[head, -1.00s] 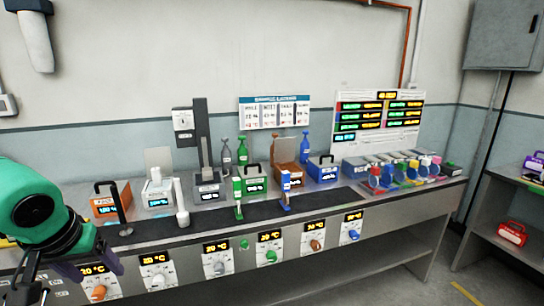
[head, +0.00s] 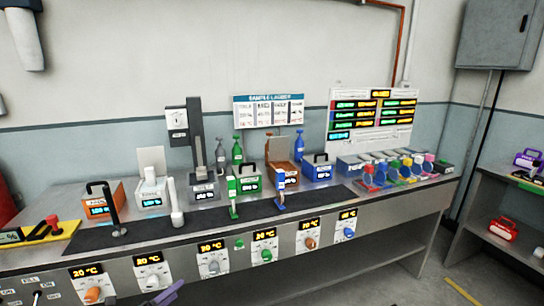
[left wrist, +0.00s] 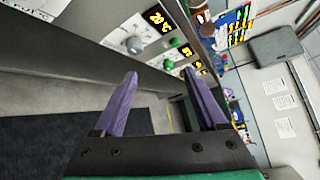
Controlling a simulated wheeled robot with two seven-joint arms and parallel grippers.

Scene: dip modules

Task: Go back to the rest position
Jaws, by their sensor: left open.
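My left gripper (left wrist: 160,73) shows in the left wrist view with two purple fingers spread apart and nothing between them. It is in front of the bench, beside the panel of knobs and displays. In the head view only a purple tip of it (head: 168,294) shows at the bottom edge, below the bench front (head: 190,258). The rest of the left arm is out of the head view. My right gripper is in neither view.
The bench top (head: 75,241) holds several dip modules, including an orange one (head: 99,210), a green one (head: 250,184) and a blue one (head: 322,173). A side shelf (head: 500,244) with a red box (head: 503,229) stands at right. Floor shows between them.

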